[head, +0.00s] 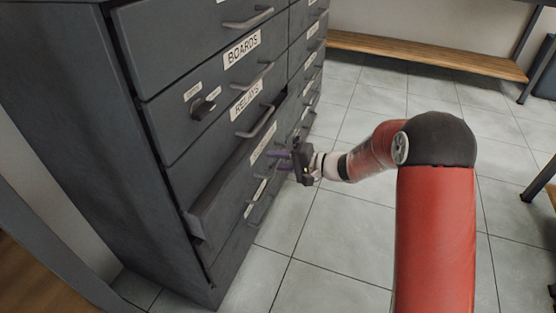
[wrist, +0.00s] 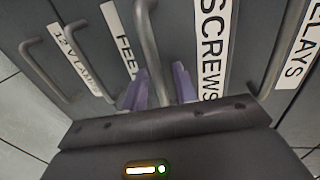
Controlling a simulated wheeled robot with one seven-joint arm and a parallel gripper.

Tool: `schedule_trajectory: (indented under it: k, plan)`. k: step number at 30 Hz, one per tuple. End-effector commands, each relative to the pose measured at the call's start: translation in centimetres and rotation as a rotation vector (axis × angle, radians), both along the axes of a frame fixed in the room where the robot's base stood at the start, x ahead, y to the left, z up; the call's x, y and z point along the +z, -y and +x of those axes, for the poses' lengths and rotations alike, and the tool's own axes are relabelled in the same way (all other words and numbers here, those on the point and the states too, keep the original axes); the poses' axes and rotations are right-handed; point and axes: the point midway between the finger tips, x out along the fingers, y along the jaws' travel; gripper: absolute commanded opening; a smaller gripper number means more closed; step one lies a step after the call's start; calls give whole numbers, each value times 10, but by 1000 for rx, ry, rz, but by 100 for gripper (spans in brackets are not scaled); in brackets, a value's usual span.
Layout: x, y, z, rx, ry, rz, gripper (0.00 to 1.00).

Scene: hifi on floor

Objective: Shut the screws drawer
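The screws drawer (head: 228,181) is a dark grey drawer below the RELAYS one, and it stands out from the cabinet. Its white SCREWS label (wrist: 212,45) reads clearly in the wrist view; in the head view its print is too small to read. My gripper (head: 278,160) is at the front of this drawer, by its handle. In the wrist view the two purple fingers (wrist: 163,88) are apart, with the metal bar handle (wrist: 148,45) running between them. I cannot tell whether they touch it.
The dark cabinet (head: 75,110) has more labelled drawers above and below, with bar handles jutting out. The tiled floor (head: 335,245) to the right is clear. A wooden bench shelf (head: 430,57) stands at the back.

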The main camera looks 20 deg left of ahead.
Motion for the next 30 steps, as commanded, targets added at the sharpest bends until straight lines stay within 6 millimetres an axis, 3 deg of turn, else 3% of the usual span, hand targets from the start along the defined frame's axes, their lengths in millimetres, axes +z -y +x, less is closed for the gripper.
schedule_trajectory:
  k: [6, 13, 23, 30]
  plan:
    - [0, 0, 0, 0, 0, 0, 29]
    - [0, 0, 0, 0, 0, -1, 0]
    - [-1, -2, 0, 1, 0, -1, 0]
    - [-5, -37, 3, 2, 4, 0, 0]
